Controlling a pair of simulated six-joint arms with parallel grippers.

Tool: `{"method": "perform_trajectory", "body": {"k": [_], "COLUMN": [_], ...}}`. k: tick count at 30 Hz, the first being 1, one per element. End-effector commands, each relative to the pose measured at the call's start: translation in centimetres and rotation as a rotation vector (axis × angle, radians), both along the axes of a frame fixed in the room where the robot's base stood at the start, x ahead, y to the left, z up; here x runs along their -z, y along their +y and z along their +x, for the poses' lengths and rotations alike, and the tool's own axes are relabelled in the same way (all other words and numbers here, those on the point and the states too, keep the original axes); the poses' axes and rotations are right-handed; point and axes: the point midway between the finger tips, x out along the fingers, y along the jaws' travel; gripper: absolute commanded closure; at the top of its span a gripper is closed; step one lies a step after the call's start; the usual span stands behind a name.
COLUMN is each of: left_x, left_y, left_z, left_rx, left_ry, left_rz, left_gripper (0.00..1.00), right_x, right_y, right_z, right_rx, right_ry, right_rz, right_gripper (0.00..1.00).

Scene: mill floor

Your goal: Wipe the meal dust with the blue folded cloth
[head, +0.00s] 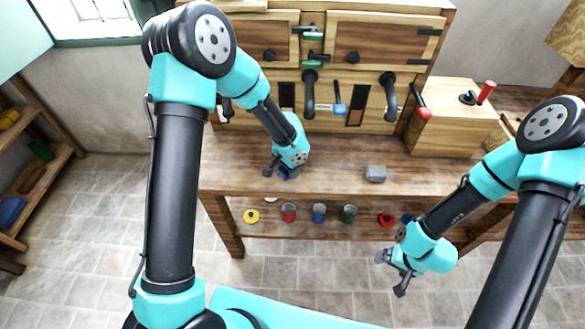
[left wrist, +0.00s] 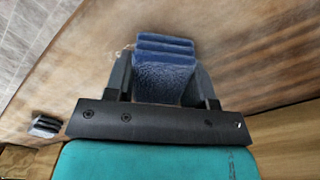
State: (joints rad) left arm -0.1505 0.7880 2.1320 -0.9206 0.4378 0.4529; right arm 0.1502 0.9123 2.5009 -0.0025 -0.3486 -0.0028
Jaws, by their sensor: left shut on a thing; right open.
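My left gripper (head: 279,173) is low over the wooden bench (head: 335,163), shut on the blue folded cloth. The cloth (left wrist: 165,72) fills the space between the fingers in the left wrist view, its stacked folds facing the wood; in the head view the gripper mostly hides it. I cannot tell for sure whether it touches the bench. A few faint pale specks (left wrist: 127,50), possibly meal dust, lie just left of the cloth in the left wrist view. No dust is clear in the head view. My right gripper (head: 389,274) is open and empty, in front of the bench and below its top.
A wooden cabinet with dark handles (head: 350,104) stands behind. A wooden box with a red lever (head: 486,92) is at the right. Coloured pots (head: 319,212) stand on the lower shelf.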

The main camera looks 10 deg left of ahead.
Motion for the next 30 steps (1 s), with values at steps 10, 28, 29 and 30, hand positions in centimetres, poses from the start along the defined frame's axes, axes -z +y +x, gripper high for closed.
{"method": "perform_trajectory", "body": {"k": [10, 28, 29, 30], "left_x": [-0.2, -4.7, -5.0, -5.3], "left_y": [0.0, -0.1, 0.0, 0.0], "left_z": [0.0, 0.1, 0.1, 0.1], "left_rx": [0.001, 0.001, 0.001, 0.001], "left_ry": [-0.001, -0.004, -0.003, -0.003], "left_rz": [0.0, 0.0, 0.001, 0.001], "left_gripper": [0.88, 0.88, 0.88, 0.88], "right_x": [0.0, 0.0, 0.0, 0.0], "right_y": [0.0, 0.0, 0.0, 0.0], "right_z": [0.0, 0.0, 0.0, 0.0], "right_rx": [0.0, 0.0, 0.0, 0.0], "right_ry": [0.0, 0.0, 0.0, 0.0], "right_rz": [0.0, 0.0, 0.0, 0.0], "right_gripper": [0.09, 0.09, 0.09, 0.09]}}
